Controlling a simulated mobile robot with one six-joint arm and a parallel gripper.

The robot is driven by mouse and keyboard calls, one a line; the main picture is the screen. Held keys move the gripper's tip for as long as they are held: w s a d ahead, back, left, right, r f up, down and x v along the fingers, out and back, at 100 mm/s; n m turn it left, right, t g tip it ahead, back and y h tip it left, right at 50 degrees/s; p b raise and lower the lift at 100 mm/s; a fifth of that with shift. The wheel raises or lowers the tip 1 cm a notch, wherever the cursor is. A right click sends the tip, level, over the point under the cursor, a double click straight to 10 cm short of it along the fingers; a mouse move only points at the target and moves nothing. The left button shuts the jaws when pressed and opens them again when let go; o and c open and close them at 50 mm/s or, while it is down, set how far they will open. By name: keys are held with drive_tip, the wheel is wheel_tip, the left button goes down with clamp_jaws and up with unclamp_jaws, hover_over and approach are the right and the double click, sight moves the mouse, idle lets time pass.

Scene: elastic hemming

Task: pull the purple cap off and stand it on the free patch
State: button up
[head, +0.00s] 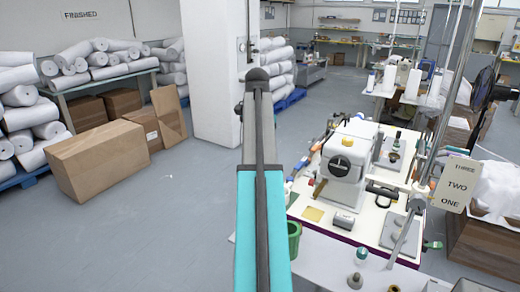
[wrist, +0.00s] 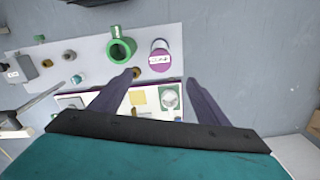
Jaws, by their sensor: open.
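In the wrist view a round container with a purple cap (wrist: 160,68) and a pale label stands on a light grey surface. My gripper (wrist: 161,77) is open and empty, and its two fingertips show just below the container in the picture, apart from it. A yellow square patch (wrist: 138,97) lies on the white worktop between the fingers; it also shows in the head view (head: 314,214) with nothing on it. I cannot tell whether this is the free patch. In the head view the purple cap is not visible, and my arm covers part of the scene.
A green cup (wrist: 121,49) stands left of the container, and also shows in the head view (head: 294,238). Several small knobs stand farther left. A white sewing machine (head: 347,160) and tools crowd the worktop. Cardboard boxes (head: 98,160) stand on the open floor at left.

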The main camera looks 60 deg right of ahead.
drive_tip(key=shift+f+p, duration=1.95)
drive_tip(key=shift+f, duration=4.9)
drive_tip(key=shift+c, duration=0.4)
drive_tip(key=shift+r, duration=0.1)
drive_tip(key=c, duration=1.2)
